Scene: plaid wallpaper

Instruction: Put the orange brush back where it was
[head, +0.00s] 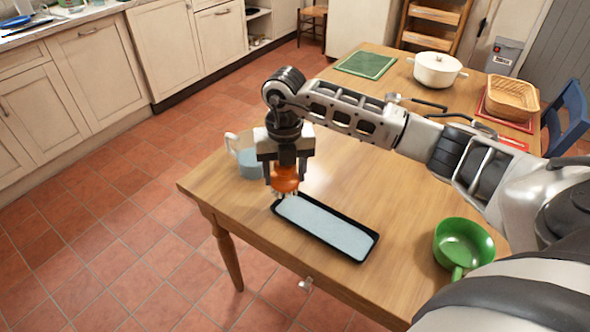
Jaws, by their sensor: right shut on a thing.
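The orange brush (285,177) is held upright in my right gripper (285,165), with its bristles pointing down. The gripper is shut on it. It is over the left end of a black tray (350,254) with a pale blue surface, near the table's front left corner. I cannot tell whether the bristles touch the tray. My left gripper is not in view.
A pale blue mug (250,165) stands on the wooden table (215,189) just behind the gripper. A green pan (463,245) is at the right. A white pot (437,69), a green mat (366,64) and a basket (513,95) are at the back.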

